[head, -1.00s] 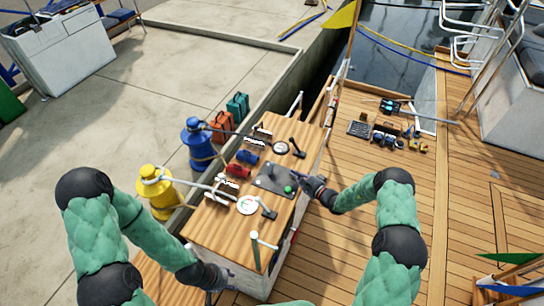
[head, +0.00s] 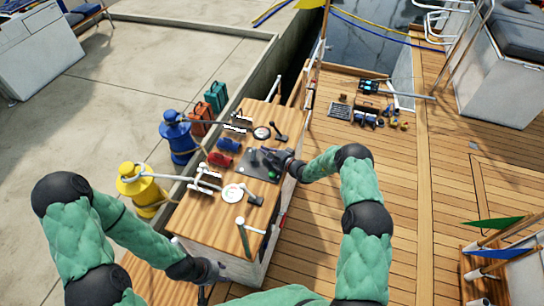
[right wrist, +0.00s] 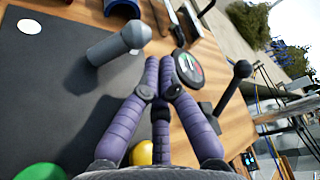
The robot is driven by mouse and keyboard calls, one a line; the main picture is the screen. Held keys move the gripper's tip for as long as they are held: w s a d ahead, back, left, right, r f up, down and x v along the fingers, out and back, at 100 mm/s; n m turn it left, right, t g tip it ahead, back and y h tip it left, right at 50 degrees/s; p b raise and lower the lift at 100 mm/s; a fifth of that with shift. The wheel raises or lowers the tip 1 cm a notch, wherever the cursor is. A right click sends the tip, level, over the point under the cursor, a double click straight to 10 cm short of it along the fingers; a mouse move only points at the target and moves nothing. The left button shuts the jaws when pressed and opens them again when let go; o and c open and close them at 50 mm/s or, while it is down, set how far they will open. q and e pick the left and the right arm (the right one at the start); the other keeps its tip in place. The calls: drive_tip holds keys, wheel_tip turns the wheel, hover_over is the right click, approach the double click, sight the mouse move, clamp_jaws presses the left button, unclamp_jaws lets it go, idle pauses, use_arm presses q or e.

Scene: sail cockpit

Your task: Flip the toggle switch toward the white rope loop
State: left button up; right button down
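The toggle switch is a grey stubby lever (right wrist: 120,42) on a dark plate (right wrist: 60,90) in the right wrist view. It leans to one side. In the head view the dark plate (head: 248,172) lies midway along the wooden console top. My right gripper (head: 270,156) is over the plate's right part, close beside the toggle. In the right wrist view its purple fingers (right wrist: 160,62) are together and empty, apart from the toggle. A white ring-like thing (head: 233,193), possibly the rope loop, lies nearer than the plate. My left gripper (head: 206,272) is low at the console's near end; its fingers are unclear.
A green button (head: 273,174) is on the plate, and a yellow knob (right wrist: 142,153) shows beside my fingers. A round gauge (right wrist: 188,70) and a black lever (right wrist: 231,90) stand on the far side.

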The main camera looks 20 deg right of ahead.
drive_tip(key=shift+x, duration=0.95)
drive_tip(key=shift+s+a+r+n+t, duration=0.25)
drive_tip(key=shift+s+r+n+t, duration=0.2)
drive_tip(key=shift+n, duration=0.55)
drive_tip(key=shift+a+r, duration=0.1)
drive_tip(key=s+n, duration=0.1)
drive_tip(key=a+r+n+t+y, duration=0.1)
drive_tip(key=n, duration=0.1)
drive_tip(key=shift+s+t+b, duration=0.25)
drive_tip(key=shift+s+b, duration=0.1)
drive_tip(key=shift+s+a+r, duration=0.2)
drive_tip(key=shift+s+a, duration=0.25)
drive_tip(key=shift+s, duration=0.15)
drive_tip(key=shift+s+a+f+p, duration=0.1)
drive_tip(key=shift+s+a+p, duration=0.35)
drive_tip(key=shift+s+p, duration=0.25)
drive_tip(key=shift+s+a, duration=0.1)
drive_tip(key=shift+s, duration=0.05)
